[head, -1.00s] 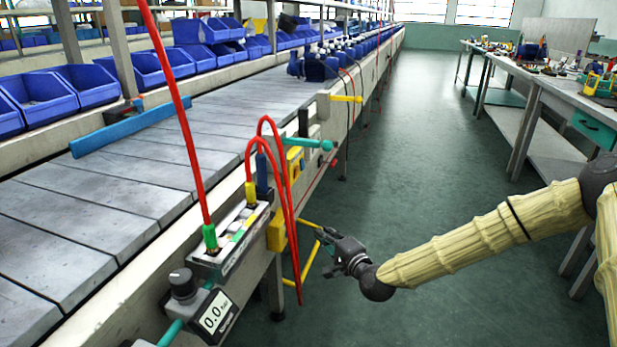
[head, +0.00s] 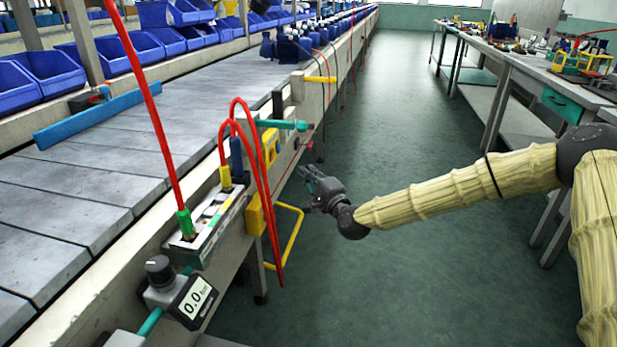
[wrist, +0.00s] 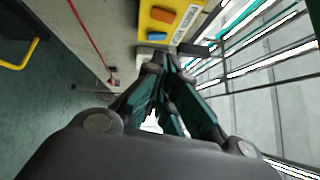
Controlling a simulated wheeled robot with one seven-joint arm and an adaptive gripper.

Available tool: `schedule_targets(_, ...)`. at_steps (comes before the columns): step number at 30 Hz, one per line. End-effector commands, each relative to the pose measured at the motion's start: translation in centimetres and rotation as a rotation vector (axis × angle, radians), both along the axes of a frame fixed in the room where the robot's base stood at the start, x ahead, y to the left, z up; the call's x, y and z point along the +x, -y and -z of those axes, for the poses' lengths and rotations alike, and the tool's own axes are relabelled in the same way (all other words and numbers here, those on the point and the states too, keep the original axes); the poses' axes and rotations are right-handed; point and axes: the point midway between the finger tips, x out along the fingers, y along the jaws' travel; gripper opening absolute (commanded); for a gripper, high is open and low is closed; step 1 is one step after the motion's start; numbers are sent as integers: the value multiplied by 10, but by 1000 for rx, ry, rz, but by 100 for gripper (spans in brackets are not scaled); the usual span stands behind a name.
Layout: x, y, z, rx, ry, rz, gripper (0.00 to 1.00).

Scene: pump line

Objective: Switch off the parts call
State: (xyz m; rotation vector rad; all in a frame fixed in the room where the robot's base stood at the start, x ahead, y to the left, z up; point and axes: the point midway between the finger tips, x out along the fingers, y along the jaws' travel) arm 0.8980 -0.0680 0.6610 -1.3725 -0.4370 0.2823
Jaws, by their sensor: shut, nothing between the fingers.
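A yellow switch box (head: 270,145) is fixed to the side of the conveyor frame. In the wrist view the yellow box (wrist: 151,20) shows an orange rocker (wrist: 163,15), a blue rocker (wrist: 157,36) and dark lettering too blurred to read fully. Which way each rocker is tipped I cannot tell. My gripper (head: 308,187) is over the aisle, to the right of the box and apart from it in the head view. In the wrist view the fingers of my gripper (wrist: 163,62) are together and empty, with their tips just below the box's lower edge.
Red hoses (head: 262,200) hang in loops on the near side of the box. A teal handle (head: 283,125) juts out beside it. A yellow bent bar (head: 293,240) sticks out below. A gauge box (head: 190,300) is at the near end. The aisle floor (head: 400,130) is clear.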

Motion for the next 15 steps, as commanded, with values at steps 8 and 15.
schedule_targets(8, 42, -22, -4, -1, 2, -1, 0)
schedule_targets(15, 63, -47, -10, 0, 1, -3, 0)
